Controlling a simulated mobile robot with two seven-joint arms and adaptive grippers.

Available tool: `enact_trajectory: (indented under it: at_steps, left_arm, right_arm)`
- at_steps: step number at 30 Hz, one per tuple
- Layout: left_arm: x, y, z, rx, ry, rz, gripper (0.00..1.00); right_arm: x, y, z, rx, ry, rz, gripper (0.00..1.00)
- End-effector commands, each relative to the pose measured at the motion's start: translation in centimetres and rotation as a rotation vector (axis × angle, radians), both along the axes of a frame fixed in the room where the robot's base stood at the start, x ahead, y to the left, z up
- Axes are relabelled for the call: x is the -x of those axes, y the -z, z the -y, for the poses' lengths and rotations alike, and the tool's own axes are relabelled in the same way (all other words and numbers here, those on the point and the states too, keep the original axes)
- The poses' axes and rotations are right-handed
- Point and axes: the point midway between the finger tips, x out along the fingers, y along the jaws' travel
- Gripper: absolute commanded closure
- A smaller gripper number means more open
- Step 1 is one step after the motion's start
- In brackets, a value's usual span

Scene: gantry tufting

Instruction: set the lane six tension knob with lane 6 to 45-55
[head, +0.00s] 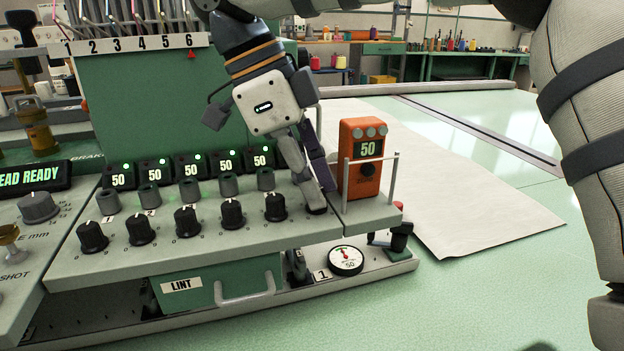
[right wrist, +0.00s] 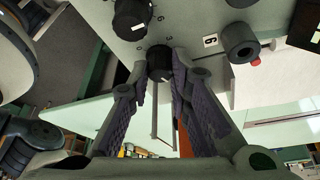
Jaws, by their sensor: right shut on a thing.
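The lane six tension knob (right wrist: 160,62) is a dark round knob in the right wrist view, seen between my right fingertips. A small plate with a 6 shows beside it on the panel. In the right wrist view the gripper (right wrist: 163,68) is shut on the knob. The lane 6 display is hidden behind the gripper, so its reading cannot be seen. My left gripper is not in view.
Several other black knobs (head: 187,219) line the console, with displays (head: 193,168) reading 50 and lit green. An orange box (head: 360,165) showing 50 stands close right of the gripper, behind a thin metal rail. A dial gauge (head: 346,262) sits below.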

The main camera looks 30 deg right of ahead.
Motion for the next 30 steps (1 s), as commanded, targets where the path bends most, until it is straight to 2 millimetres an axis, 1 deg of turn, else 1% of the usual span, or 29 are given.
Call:
enact_trajectory:
  at_steps: [2,3,11,14,17,22,26,30]
  left_arm:
    - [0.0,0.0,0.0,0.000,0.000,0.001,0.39]
    - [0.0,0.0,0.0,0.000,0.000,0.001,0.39]
    - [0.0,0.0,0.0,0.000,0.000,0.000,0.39]
    - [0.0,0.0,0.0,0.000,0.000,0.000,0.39]
    - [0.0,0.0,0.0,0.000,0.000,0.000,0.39]
    - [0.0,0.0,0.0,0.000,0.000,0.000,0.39]
    - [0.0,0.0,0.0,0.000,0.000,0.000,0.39]
    - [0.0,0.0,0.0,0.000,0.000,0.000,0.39]
  right_arm:
    - [0.0,-0.1,0.0,0.000,-0.001,0.002,1.00]
    - [0.0,-0.1,0.0,0.000,-0.001,0.002,0.73]
    - [0.0,-0.1,0.0,0.000,0.000,0.001,0.73]
    - [-0.2,-0.6,-0.2,0.000,-0.001,0.002,0.73]
    - [-0.6,-2.4,-0.9,0.000,0.000,0.005,0.73]
    - [-1.8,-7.2,-2.5,0.002,0.000,0.007,0.73]
    - [-2.2,-9.4,-3.1,0.008,0.003,0.014,0.73]
    - [-2.3,-9.7,-3.3,0.008,0.008,-0.016,0.73]
